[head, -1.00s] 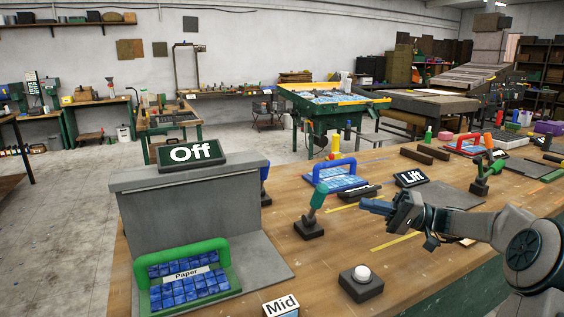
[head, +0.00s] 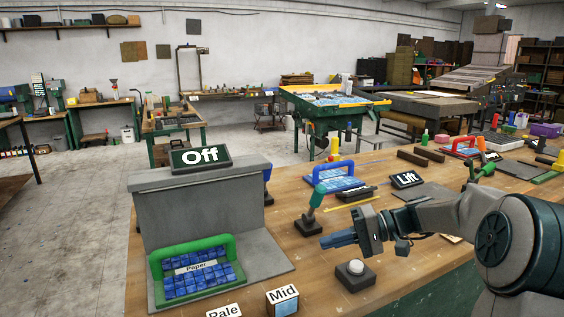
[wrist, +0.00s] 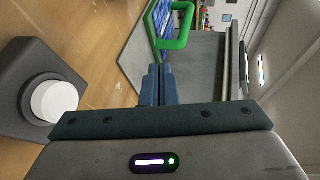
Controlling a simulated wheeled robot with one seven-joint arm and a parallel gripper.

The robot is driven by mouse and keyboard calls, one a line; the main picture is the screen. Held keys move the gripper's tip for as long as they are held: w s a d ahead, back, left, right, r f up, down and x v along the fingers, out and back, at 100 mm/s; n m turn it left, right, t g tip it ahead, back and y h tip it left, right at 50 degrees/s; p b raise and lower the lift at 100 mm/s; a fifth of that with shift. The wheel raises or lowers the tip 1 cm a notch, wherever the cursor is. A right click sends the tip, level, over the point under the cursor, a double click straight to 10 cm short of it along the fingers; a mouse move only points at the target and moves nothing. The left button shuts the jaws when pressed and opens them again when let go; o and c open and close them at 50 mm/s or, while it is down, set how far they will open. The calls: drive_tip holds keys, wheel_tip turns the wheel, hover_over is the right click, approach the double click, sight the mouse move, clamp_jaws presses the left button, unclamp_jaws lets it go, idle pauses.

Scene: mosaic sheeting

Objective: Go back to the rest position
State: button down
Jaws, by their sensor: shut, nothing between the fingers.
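My gripper (head: 324,241) is shut and empty, held above the wooden workbench in the head view. Its blue fingers are pressed together in the wrist view (wrist: 159,70). In the head view it is just above and left of a white push button on a dark base (head: 355,268). The same button (wrist: 54,101) is at the left of the wrist view. A green-handled lever on a dark base (head: 310,215) stands just behind the gripper.
A grey stand with an "Off" sign (head: 200,156) and a green-framed tray of blue tiles (head: 238,270) are at the left. "Mid" (head: 283,296) and "Pale" blocks are at the front edge. A blue-handled tile tray (head: 335,182) and "Lift" sign (head: 406,179) lie behind.

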drive_tip(key=s+a+h+p, duration=0.1)
drive_tip(key=s+h, duration=0.1)
drive_tip(key=s, duration=0.1)
drive_tip(key=s+a+h+p, duration=0.1)
drive_tip(key=s+h, duration=0.1)
drive_tip(key=s, duration=0.2)
drive_tip(key=s+a+g+h+p, duration=0.1)
drive_tip(key=s+h, duration=0.2)
drive_tip(key=shift+s+a+f+m+p, duration=0.15)
drive_tip(key=shift+s+f+m+p, duration=0.1)
drive_tip(key=shift+f+m+p, duration=0.15)
drive_tip(key=s+d+r+t+h+p, duration=0.2)
drive_tip(key=s+d+h+p, duration=0.3)
drive_tip(key=s, duration=0.7)
drive_tip(key=shift+s+d+t+h, duration=0.4)
drive_tip(key=shift+d+t+h, duration=0.55)
drive_tip(key=shift+h, duration=0.25)
